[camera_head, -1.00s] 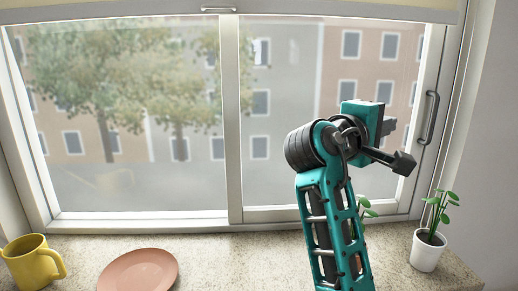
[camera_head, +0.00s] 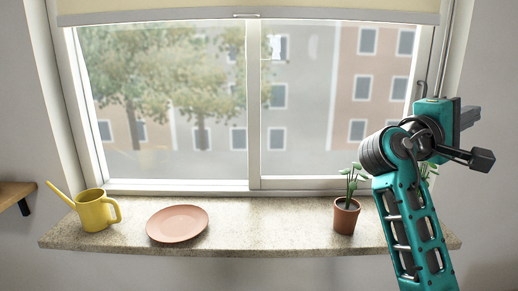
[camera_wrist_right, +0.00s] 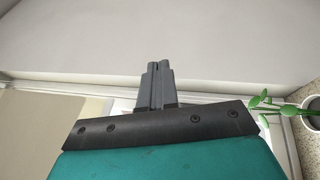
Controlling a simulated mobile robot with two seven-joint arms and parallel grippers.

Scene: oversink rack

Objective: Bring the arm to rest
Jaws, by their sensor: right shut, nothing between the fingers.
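My right arm rises from the lower right in the head view. Its gripper (camera_head: 470,116) is beside the right side of the window frame, above the sill and pointing to the right. In the right wrist view the two grey fingers (camera_wrist_right: 158,74) are pressed together with nothing between them. A pale, plain surface is beyond them. My left gripper does not show in either view.
A stone sill (camera_head: 275,232) carries a yellow watering can (camera_head: 93,211), a pink plate (camera_head: 178,223) and a plant in a terracotta pot (camera_head: 345,217). Another plant (camera_wrist_right: 262,105) in a white pot (camera_wrist_right: 313,116) is near the right gripper, mostly hidden in the head view.

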